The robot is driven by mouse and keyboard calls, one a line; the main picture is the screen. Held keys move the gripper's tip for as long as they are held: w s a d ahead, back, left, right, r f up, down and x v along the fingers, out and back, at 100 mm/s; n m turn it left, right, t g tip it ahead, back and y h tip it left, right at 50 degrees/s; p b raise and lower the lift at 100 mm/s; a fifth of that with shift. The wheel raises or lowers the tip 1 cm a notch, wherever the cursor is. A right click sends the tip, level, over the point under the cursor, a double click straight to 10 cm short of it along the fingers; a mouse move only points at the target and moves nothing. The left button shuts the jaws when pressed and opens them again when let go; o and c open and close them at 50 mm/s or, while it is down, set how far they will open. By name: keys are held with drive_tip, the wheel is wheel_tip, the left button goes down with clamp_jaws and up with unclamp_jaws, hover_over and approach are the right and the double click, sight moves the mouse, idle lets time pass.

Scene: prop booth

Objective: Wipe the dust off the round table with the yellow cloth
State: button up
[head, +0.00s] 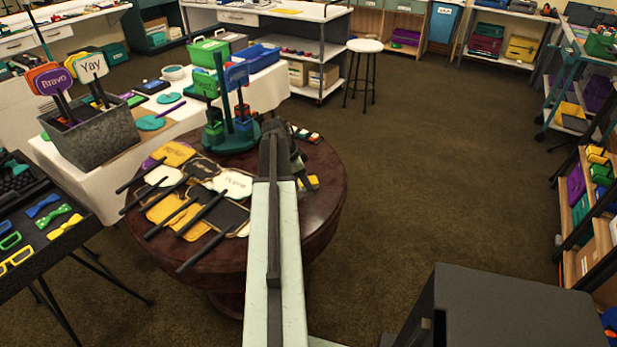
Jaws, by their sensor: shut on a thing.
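The round table (326,205) is dark reddish brown and stands left of centre in the head view. My arm reaches over it from the bottom of the picture. My gripper (299,172) is low over the table's right part, largely hidden by my own arm. A small piece of the yellow cloth (309,183) shows at my gripper, right of the arm; the rest is hidden. The gripper is shut on it. I cannot make out the dust in this view.
Several paddle signs (233,184) cover the table's left part. A teal stand (232,138) with hanging pieces stands at its back. A metal bin of signs (93,142) is on the white-clothed table. A white stool (364,46) stands behind; the floor (440,170) at right is clear.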

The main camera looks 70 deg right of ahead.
sight(300, 188)
drive_tip(key=shift+w+a, duration=0.5)
drive_tip(key=shift+a, duration=1.2)
drive_tip(key=shift+w+a, duration=0.45)
drive_tip(key=shift+a, duration=1.25)
drive_tip(key=shift+w+a, duration=0.5)
drive_tip(key=shift+a, duration=1.2)
drive_tip(key=shift+w+d+r, duration=0.1)
drive_tip(key=shift+w+d, duration=0.25)
drive_tip(key=shift+w, duration=0.35)
drive_tip(key=shift+s+d, duration=0.25)
drive_tip(key=shift+d, duration=0.55)
drive_tip(key=shift+s+d, duration=0.2)
drive_tip(key=shift+d, duration=0.6)
drive_tip(key=shift+d, duration=0.2)
drive_tip(key=shift+s+d, duration=0.25)
drive_tip(key=shift+d, duration=0.55)
drive_tip(key=shift+s+d, duration=0.25)
drive_tip(key=shift+d, duration=0.5)
drive_tip(key=shift+d, duration=0.1)
drive_tip(key=shift+s+d, duration=0.3)
drive_tip(key=shift+d, duration=0.8)
drive_tip(key=shift+s+d, duration=0.25)
drive_tip(key=shift+d, duration=0.8)
drive_tip(key=shift+s+d, duration=0.3)
drive_tip(key=shift+d, duration=0.8)
